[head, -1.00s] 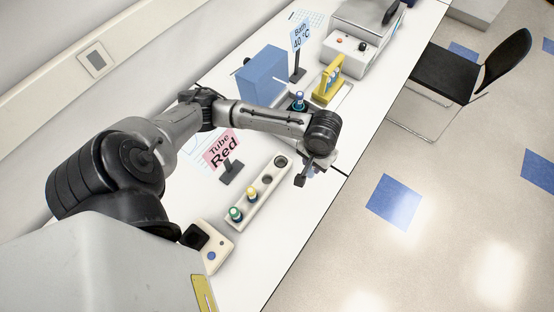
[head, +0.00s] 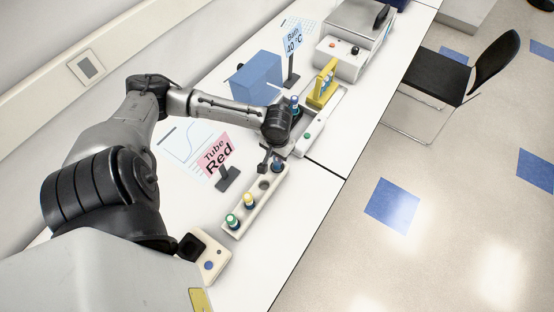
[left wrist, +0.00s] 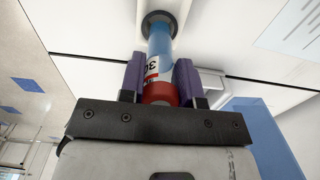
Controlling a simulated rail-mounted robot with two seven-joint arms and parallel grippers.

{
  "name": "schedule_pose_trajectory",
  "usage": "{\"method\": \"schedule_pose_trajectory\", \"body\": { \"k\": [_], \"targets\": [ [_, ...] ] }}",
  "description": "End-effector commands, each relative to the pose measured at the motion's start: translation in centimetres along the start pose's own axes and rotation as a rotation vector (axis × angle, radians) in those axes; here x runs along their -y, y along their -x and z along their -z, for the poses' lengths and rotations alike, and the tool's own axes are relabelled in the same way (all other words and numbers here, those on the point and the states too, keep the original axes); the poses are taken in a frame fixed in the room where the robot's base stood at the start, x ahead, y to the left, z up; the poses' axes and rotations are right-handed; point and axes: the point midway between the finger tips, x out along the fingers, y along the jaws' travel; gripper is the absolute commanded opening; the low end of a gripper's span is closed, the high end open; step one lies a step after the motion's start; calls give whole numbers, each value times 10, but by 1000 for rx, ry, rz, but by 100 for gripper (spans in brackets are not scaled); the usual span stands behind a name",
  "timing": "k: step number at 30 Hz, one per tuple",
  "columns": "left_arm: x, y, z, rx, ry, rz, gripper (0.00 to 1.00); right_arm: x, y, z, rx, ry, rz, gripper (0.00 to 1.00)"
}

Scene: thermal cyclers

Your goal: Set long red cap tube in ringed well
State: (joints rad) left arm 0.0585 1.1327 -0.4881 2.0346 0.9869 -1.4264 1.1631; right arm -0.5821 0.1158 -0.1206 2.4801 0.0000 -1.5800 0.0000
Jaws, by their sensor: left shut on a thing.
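In the left wrist view the red-capped tube (left wrist: 160,60) has a clear blue body and a printed label. My left gripper's purple fingers (left wrist: 159,82) are shut on it near the cap. The tube's far end meets a dark-ringed well (left wrist: 148,22) in the white rack; I cannot tell how deep it sits. In the head view my left gripper (head: 273,160) is over the far end of the rack (head: 257,203), largely covering the end well. An empty dark well (head: 265,184) lies just nearer. My right gripper is not in view.
Green-capped (head: 232,221) and yellow-capped (head: 249,200) tubes stand in the rack's near wells. A pink "Tube Red" sign (head: 215,157) stands left of it. Beyond are a blue box (head: 255,82), a yellow holder (head: 323,88) and the bath sign (head: 292,42).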

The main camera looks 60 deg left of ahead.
Motion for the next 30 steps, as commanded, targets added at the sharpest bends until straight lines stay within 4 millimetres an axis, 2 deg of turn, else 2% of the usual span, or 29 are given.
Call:
{"method": "schedule_pose_trajectory", "body": {
  "k": [12,24,25,30],
  "targets": [
    [0,-40,0,0,0,1,8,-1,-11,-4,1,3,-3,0],
    [0,-42,0,0,0,0,8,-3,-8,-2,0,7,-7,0],
    [0,-43,0,0,-1,1,33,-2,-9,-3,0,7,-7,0],
    [0,-43,0,-1,-1,1,50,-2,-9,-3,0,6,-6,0]
  ]
}}
